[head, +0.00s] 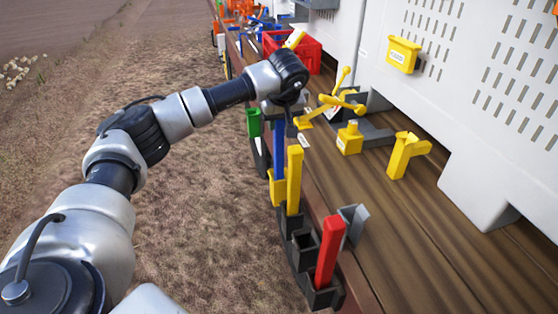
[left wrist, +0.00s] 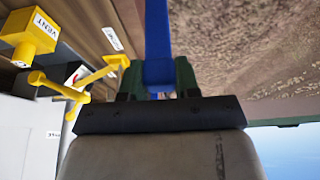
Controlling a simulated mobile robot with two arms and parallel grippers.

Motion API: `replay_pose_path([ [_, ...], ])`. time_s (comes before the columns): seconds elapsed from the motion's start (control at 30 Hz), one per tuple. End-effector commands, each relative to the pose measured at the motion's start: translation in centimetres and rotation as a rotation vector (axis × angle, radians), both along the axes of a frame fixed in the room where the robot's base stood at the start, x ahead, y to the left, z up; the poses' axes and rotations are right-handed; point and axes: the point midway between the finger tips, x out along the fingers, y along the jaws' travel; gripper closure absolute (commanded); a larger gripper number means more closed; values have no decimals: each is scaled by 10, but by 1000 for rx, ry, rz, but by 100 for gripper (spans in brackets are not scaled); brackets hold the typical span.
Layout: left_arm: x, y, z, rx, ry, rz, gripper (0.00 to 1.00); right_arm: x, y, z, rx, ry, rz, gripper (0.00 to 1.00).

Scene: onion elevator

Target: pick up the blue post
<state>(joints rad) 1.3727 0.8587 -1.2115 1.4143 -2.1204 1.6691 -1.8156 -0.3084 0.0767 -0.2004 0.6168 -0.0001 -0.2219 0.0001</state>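The blue post (head: 279,150) stands upright at the table's left edge, in the row of holders. Its lower end is hidden by the yellow posts in front of it. My left gripper (head: 289,122) is at its upper part, pointing down. In the left wrist view the blue post (left wrist: 158,30) runs between the two fingers of my left gripper (left wrist: 159,80), which lie close against both its sides. The gripper looks shut on the post. My right gripper is in neither view.
A yellow post (head: 294,180) and a red post (head: 329,250) stand nearer in dark holders (head: 305,250); a green post (head: 254,123) stands behind. Yellow valve parts (head: 349,138) sit on the wooden table (head: 400,235) beside the white cabinet (head: 470,60). Left of the edge is open ground.

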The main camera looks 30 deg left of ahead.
Motion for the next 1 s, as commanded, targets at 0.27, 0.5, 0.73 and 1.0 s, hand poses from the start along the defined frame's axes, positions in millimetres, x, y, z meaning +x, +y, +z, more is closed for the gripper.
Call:
replay_pose_path([
  [0.27,0,0,0,0,0,0,100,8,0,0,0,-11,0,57],
  [0.5,0,0,1,-1,-2,0,100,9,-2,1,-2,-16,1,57],
  [0.73,1,0,12,-1,-5,0,100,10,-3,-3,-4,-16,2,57],
  [1.0,1,-1,55,-1,-8,0,100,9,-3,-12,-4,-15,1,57],
])
